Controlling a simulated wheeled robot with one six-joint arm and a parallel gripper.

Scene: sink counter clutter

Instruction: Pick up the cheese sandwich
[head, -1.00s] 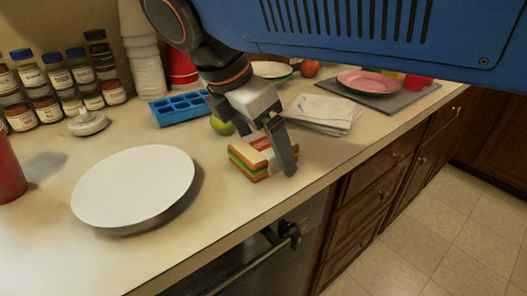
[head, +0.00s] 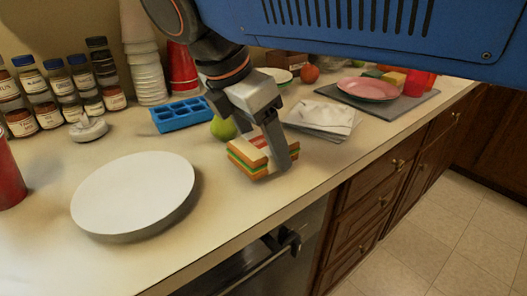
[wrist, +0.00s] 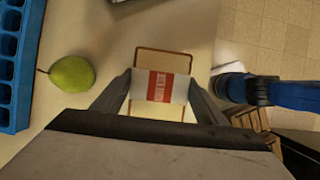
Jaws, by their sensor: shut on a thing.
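The cheese sandwich (head: 250,158) has brown bread, green and orange layers and a white wrapper with a red label. It is at the counter's front part, right of the white round plate. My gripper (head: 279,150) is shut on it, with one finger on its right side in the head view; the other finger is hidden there. In the wrist view the sandwich (wrist: 161,88) sits between both fingers (wrist: 160,95), which touch its wrapped middle. I cannot tell whether the sandwich is clear of the counter.
A green pear (head: 222,128) and a blue ice tray (head: 180,114) lie behind the sandwich. A white round plate (head: 135,192) is to the left. Folded napkins (head: 322,118) lie to the right. The counter's front edge is close.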

